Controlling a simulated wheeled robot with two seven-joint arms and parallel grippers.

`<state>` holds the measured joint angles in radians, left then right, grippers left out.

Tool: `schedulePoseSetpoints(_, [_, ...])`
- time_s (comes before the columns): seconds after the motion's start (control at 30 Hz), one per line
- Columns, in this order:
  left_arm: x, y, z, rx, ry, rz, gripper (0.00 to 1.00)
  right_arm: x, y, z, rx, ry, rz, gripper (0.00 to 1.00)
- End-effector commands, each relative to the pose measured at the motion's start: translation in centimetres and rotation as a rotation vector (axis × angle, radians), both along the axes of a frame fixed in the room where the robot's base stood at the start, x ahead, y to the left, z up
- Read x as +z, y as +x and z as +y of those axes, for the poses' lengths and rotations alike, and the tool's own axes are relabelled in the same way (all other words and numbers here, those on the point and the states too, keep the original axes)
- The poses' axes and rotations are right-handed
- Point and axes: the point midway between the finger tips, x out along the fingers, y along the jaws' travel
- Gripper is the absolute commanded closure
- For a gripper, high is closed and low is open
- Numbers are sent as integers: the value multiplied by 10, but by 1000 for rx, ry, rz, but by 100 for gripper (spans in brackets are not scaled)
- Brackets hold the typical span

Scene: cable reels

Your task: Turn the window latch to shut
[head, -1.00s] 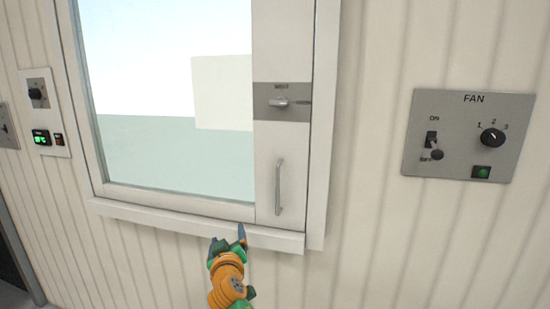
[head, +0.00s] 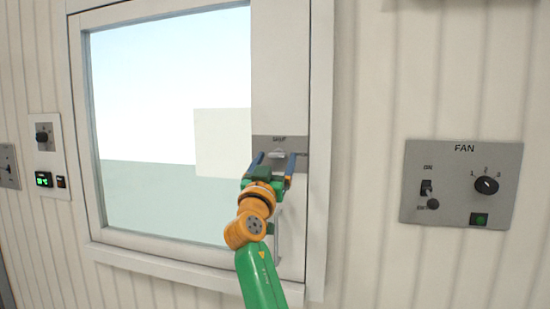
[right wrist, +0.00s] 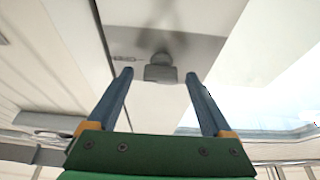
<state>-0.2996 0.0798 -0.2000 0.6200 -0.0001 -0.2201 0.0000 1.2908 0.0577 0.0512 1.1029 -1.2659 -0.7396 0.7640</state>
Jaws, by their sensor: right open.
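In the right wrist view the latch (right wrist: 160,73) shows as a grey knob between the fingertips. My right gripper (head: 275,158) is open, with one blue finger on each side of the latch. In the right wrist view the gripper (right wrist: 158,75) shows a gap between each finger and the knob. The handle's exact angle is hard to tell. My left gripper is not in view.
A vertical pull handle (head: 279,238) is below the latch, partly behind my right arm. A fan panel (head: 461,185) with switch and knob is on the wall at right. Small control panels (head: 48,155) are at left. The wall between window and fan panel is clear.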

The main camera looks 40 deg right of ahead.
Motion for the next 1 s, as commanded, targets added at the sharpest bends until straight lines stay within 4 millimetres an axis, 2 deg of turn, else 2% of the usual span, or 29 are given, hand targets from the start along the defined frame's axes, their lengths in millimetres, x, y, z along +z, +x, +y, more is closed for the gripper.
schedulePoseSetpoints(0.03, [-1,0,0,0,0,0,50,-1,0,0,0,0,0,16])
schedulePoseSetpoints(0.3, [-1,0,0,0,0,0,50,-1,0,0,1,0,2,89])
schedulePoseSetpoints(0.33, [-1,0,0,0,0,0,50,-1,0,0,1,0,2,97])
schedulePoseSetpoints(0.37, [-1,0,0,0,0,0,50,-1,0,0,1,0,2,100])
schedulePoseSetpoints(0.67, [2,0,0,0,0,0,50,0,0,0,-1,-33,40,100])
schedulePoseSetpoints(1.0, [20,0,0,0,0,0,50,4,-2,-2,1,-198,228,100])
